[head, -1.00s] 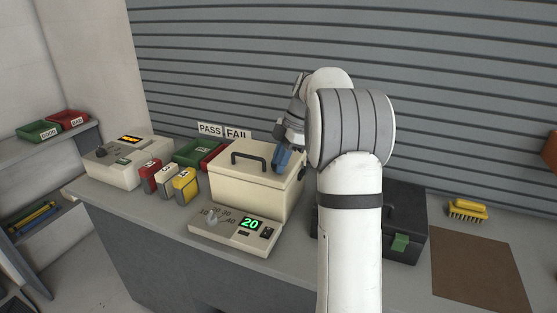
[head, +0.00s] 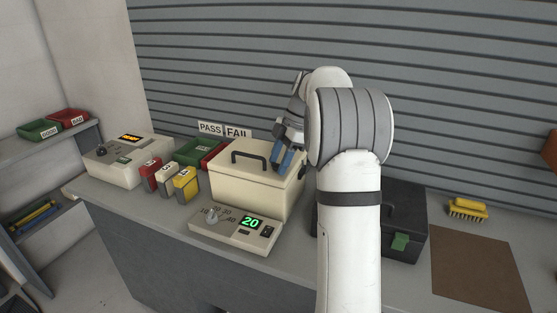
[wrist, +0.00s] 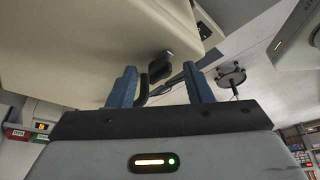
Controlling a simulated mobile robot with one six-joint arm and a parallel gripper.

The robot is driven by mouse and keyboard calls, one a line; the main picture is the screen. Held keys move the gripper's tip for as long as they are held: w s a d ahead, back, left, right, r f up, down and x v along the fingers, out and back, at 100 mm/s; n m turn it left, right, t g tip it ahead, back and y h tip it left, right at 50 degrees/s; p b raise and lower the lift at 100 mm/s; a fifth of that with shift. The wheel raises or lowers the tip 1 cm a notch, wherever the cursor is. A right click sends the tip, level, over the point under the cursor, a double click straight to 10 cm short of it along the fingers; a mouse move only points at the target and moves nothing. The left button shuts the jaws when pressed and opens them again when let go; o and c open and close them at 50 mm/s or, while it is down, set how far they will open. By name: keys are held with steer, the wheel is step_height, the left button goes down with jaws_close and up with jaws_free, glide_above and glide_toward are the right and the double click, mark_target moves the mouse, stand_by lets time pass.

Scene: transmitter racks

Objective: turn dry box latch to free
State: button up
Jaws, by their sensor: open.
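The cream box (head: 250,190) with a dark handle (head: 249,157) on its lid stands on the bench; I take it for the dry box. In the wrist view its cream surface (wrist: 90,40) fills the upper left. A small dark lever with a grey end (wrist: 160,66), apparently the latch, shows there between my fingertips. I cannot tell if they touch it. My gripper (head: 284,160) is at the box's right side, blue fingers pointing down. In the wrist view my gripper (wrist: 159,72) is open. The latch is hidden in the head view.
A dial unit reading 20 (head: 236,229) sits in front of the box. Red, white and yellow blocks (head: 170,180) and green and red bins (head: 200,152) are to its left. A black case with a green latch (head: 400,243) stands right, partly behind my arm.

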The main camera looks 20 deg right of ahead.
mark_target(289, 169)
steer(key=shift+r, duration=0.1)
steer(key=v, duration=0.7)
steer(key=shift+r, duration=0.3)
steer(key=shift+d, duration=0.1)
steer(key=s+a+m+h, duration=0.2)
steer(key=s+a+m, duration=0.3)
steer(key=s+a, duration=0.15)
steer(key=s+a+f+m+t+h, duration=0.1)
steer(key=s+a+f+m, duration=0.2)
steer(key=s, duration=0.4)
steer(key=s+a+f+m, duration=0.3)
steer(key=s+f+m, duration=0.1)
steer(key=s, duration=0.4)
steer(key=s+a+f+m+t+h, duration=0.1)
steer(key=s+a+f+m, duration=0.2)
steer(key=s+m, duration=0.3)
steer(key=shift+s+a+f+t+h, duration=0.3)
steer(key=shift+s+f, duration=0.45)
steer(key=shift+s, duration=0.2)
steer(key=shift+c, duration=0.3)
